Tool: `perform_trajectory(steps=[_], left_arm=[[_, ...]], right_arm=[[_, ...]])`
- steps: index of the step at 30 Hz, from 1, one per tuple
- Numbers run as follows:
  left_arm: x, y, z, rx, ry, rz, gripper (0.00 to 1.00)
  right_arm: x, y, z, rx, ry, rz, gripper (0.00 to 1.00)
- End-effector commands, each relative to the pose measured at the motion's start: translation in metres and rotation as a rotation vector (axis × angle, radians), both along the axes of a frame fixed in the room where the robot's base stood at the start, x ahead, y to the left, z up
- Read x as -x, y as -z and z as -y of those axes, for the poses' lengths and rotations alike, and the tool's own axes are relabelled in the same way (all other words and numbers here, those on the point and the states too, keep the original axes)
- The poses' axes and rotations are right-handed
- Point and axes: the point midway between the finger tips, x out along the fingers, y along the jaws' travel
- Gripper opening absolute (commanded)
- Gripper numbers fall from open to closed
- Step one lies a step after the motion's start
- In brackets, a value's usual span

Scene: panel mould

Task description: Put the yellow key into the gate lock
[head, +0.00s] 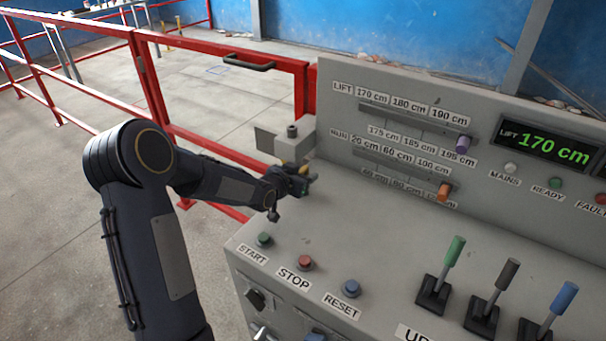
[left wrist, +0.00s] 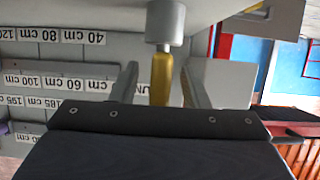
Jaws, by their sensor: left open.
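The yellow key (left wrist: 161,78) stands between my left gripper's fingers in the left wrist view, with its end at a grey cylindrical socket (left wrist: 165,22). In the head view only a little yellow (head: 303,169) shows by the gripper. My left gripper (head: 298,181) is open around the key, with gaps on both sides. A grey box with a dark stud (head: 292,131), perhaps the gate lock, stands just behind it at the red gate's end. I cannot tell whether the socket belongs to the lock. My right gripper is in neither view.
The grey console (head: 330,225) carries START, STOP and RESET buttons and several levers (head: 444,275) at the right. Its upright panel with sliders and the green 170 cm display (head: 548,145) rises behind. The red gate (head: 225,100) and rails are at the left, over open floor.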

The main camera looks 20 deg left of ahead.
Motion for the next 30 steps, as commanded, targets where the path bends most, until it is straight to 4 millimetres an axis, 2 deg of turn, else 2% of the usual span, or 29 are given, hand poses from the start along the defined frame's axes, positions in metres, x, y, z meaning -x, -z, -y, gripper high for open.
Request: perform_trajectory(steps=[5, 15, 25, 30], left_arm=[[0.000, 0.000, 0.000, 0.000, 0.000, 0.000, 0.42], [0.000, 0.000, 0.000, 0.000, 0.000, 0.000, 0.00], [0.000, -0.002, 0.000, 0.000, 0.000, 0.001, 0.00], [0.000, -0.014, -0.001, 0.000, -0.001, 0.003, 0.00]], right_arm=[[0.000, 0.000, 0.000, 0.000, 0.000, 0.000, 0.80], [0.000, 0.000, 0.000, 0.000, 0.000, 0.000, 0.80], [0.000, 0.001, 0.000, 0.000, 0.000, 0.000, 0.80], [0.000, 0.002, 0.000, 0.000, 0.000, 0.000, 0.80]])
